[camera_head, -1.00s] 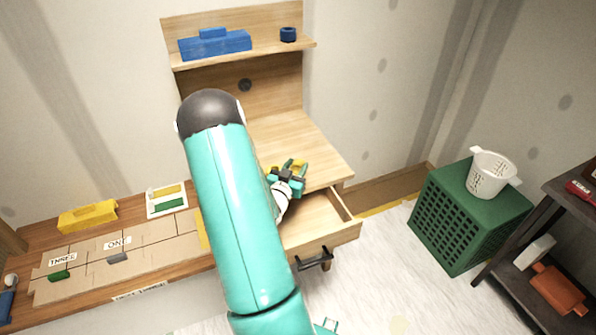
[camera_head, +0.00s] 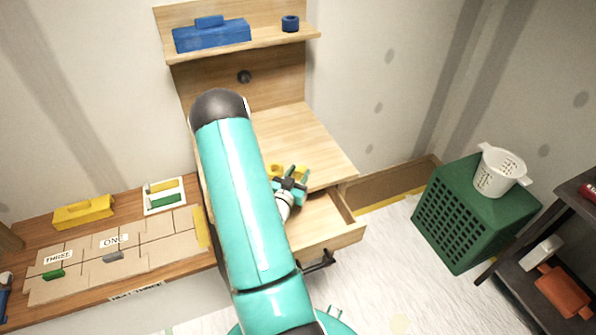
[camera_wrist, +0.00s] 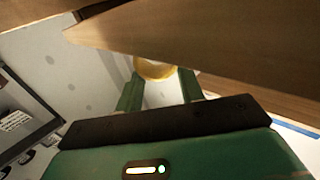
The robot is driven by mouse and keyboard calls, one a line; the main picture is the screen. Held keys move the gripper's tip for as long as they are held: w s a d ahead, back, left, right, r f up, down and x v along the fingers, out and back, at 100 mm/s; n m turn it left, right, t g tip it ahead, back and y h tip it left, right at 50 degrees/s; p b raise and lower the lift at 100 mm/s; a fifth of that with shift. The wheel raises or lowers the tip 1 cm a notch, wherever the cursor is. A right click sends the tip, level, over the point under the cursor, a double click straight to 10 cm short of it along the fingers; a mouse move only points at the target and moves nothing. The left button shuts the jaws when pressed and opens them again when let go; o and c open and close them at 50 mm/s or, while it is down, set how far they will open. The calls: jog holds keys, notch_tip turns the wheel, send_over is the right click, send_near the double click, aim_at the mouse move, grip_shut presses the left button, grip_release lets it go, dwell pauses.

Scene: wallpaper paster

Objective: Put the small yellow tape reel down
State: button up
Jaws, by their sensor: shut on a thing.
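My gripper (camera_head: 291,176) is above the front of the wooden desk top (camera_head: 322,160), near the open drawer (camera_head: 338,237). In the wrist view my gripper (camera_wrist: 158,84) has its two green fingers around the yellow tape reel (camera_wrist: 154,68). It is shut on the reel, and only part of the reel shows between the fingertips. In the head view a yellow patch (camera_head: 272,170) shows beside the fingers. I cannot tell there whether it is all the held reel. My forearm hides the left part of the desk.
A shelf above the desk holds a blue toolbox (camera_head: 212,36) and a blue reel (camera_head: 290,23).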

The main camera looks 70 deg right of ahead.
jog(key=shift+s+a+r, duration=0.15)
jog(key=shift+a, duration=0.1)
jog(key=shift+d, duration=0.1)
jog(key=shift+f, duration=0.4)
jog(key=o, duration=1.1)
jog(key=shift+r, duration=0.1)
